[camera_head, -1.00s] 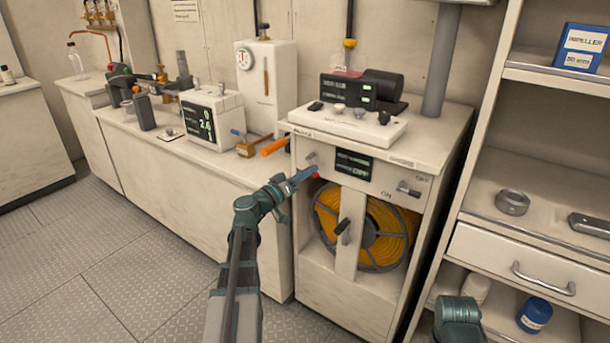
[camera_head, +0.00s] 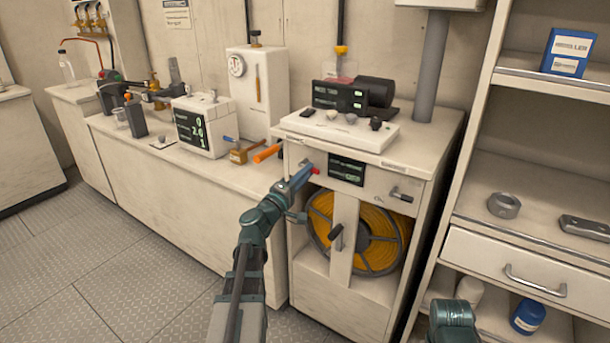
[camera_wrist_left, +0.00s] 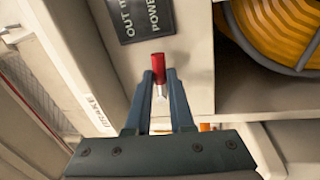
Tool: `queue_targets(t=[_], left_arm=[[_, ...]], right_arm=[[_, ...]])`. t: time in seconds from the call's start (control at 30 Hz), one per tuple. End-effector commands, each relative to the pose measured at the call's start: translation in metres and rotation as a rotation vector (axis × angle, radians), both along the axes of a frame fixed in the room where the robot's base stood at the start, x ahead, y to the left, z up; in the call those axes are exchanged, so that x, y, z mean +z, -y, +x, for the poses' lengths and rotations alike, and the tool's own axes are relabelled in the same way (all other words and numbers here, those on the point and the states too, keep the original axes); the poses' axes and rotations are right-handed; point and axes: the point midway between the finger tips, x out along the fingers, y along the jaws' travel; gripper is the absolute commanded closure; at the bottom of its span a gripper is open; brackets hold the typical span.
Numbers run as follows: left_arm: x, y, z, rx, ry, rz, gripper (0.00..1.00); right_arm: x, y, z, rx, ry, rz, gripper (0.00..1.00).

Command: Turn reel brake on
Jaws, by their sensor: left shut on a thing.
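The reel brake lever has a red tip (camera_wrist_left: 158,59) and a pale shaft, on the cabinet's upper front panel left of the dark display (camera_head: 346,170). A BRAKE label (camera_wrist_left: 97,112) is to the left there. The lever's mount is mostly hidden. My right gripper is out of view; only part of that arm shows at bottom right.
The yellow hose reel (camera_head: 378,235) sits in the opening below the panel, with a black-handled crank (camera_head: 336,237) in front. A second lever (camera_head: 400,195) is right of the display. Shelves (camera_head: 535,235) stand close on the right. Floor is clear at left.

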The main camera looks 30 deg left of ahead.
Motion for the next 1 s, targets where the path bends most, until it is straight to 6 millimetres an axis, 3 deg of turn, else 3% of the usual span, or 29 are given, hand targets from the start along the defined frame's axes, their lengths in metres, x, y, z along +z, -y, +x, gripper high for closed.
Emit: queue_targets(t=[0.4,0.9,0.93,1.0], left_arm=[[0.0048,0.0001,0.0001,0.002,-0.010,-0.143,1.00],[0.0049,-0.0002,0.0002,0.003,-0.011,-0.157,1.00],[0.0049,-0.0002,0.0001,0.004,-0.011,-0.156,0.76],[0.0049,-0.0001,0.0002,0.003,-0.011,-0.156,0.63]], right_arm=[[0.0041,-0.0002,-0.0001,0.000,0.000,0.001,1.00],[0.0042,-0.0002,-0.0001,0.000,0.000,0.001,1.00],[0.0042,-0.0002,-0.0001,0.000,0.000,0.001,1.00],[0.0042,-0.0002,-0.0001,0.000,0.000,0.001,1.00]])
